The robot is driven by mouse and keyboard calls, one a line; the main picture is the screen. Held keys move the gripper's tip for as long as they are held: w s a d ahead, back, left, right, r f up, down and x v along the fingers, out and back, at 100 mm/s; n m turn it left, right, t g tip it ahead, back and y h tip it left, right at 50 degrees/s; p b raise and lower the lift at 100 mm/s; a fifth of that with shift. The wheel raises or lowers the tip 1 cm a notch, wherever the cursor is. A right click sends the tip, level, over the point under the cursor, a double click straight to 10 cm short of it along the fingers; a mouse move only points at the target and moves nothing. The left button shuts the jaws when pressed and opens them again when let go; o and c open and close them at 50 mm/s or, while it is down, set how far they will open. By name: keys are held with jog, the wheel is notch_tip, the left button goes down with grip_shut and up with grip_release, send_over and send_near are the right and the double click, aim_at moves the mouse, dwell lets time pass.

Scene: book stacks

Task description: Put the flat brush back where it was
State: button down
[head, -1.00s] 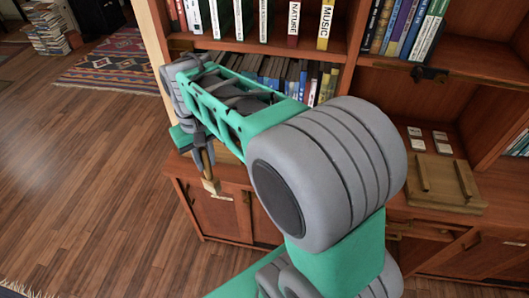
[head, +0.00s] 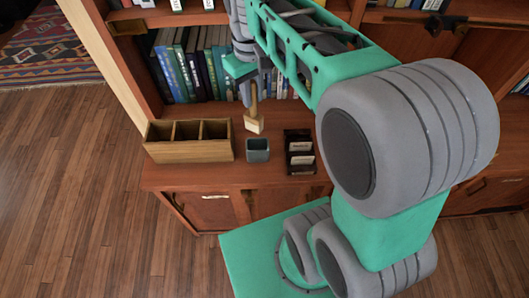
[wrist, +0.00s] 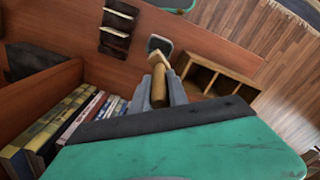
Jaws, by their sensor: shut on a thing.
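The flat brush (head: 254,122) has a wooden handle and a pale, wide head that points down. My gripper (head: 249,92) is shut on its handle and holds it in the air above the cabinet ledge. In the wrist view the brush (wrist: 160,63) sticks out from between the fingers of my gripper (wrist: 158,88). A small dark grey-green cup (head: 258,151) stands on the ledge just below the brush head. It also shows in the wrist view (wrist: 159,43), partly behind the brush. The brush appears apart from the cup.
A wooden box with three compartments (head: 188,152) stands left of the cup. A dark tiered holder with labels (head: 299,151) stands to its right. Books (head: 190,68) fill the shelf behind. The ledge's front strip (head: 205,180) is clear.

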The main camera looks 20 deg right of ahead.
aim_at(256, 124)
notch_tip(256, 124, down, 3)
jog(key=n+b, duration=0.2)
jog(key=b, duration=0.1)
jog(key=shift+s+f, duration=0.1)
jog(key=shift+s, duration=0.05)
jog(key=n+b, duration=0.2)
jog(key=shift+s+f+b, duration=0.2)
jog(key=shift+s+b, duration=0.05)
jog(key=shift+b, duration=0.05)
jog(key=n+b, duration=0.2)
jog(key=shift+s+d+r+n, duration=0.1)
jog(key=shift+s+n, duration=0.2)
jog(key=shift+s+f, duration=0.1)
jog(key=shift+f, duration=0.25)
notch_tip(256, 124, down, 8)
jog(key=shift+f+p, duration=0.25)
jog(key=shift+p, duration=0.05)
jog(key=shift+f, duration=0.2)
jog(key=c, duration=1.3)
grip_release()
